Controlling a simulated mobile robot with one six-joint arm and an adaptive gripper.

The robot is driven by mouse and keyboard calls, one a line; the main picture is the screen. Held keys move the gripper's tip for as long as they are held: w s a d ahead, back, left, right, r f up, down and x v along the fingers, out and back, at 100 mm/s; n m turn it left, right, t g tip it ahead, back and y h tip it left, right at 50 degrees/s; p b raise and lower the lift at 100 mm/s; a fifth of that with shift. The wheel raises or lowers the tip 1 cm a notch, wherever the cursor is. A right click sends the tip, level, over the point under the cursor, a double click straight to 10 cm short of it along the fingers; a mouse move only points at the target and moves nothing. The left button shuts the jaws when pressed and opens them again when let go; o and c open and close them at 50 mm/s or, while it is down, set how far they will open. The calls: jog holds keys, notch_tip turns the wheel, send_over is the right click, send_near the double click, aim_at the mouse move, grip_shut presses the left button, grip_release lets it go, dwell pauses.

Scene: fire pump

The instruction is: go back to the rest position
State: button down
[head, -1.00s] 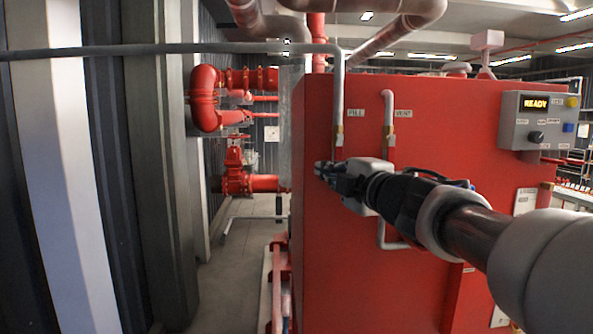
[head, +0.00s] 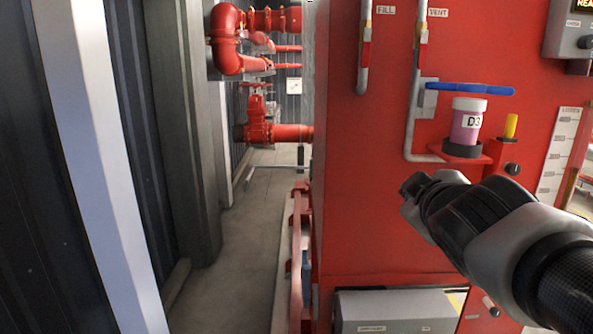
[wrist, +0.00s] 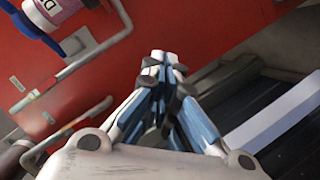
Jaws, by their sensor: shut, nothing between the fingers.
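My gripper (wrist: 163,68) shows in the wrist view with its fingers together and nothing between them. In the head view my arm reaches in from the lower right, and its fingertips are hidden behind my wrist. The gripper is in free space in front of the red tank (head: 375,230), touching nothing that I can see. The rest position itself is not marked in any view.
A jar labelled D3 (head: 467,121) with pink contents stands on a red bracket beside a blue lever (head: 470,89). FILL pipe (head: 363,70) and VENT pipe (head: 417,62) run down the tank. A grey box (head: 395,312) sits low. Floor at left (head: 255,235) is clear.

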jog(key=s+a+f+m+g+y+b, duration=0.1)
jog(key=s+a+f+m+g+b, duration=0.1)
jog(key=s+f, duration=0.6)
jog(key=s+a+f+m+g+y+b, duration=0.1)
jog(key=s+f+b, duration=0.5)
jog(key=f, duration=1)
jog(key=s+a+f+m+g+b, duration=0.3)
jog(key=s+f+g, duration=0.3)
jog(key=s+f, duration=0.5)
jog(key=shift+s+a+f+m+g+y+b, duration=0.2)
jog(key=shift+s+f+m+g+y+b, duration=0.2)
jog(key=shift+f+m+b, duration=0.5)
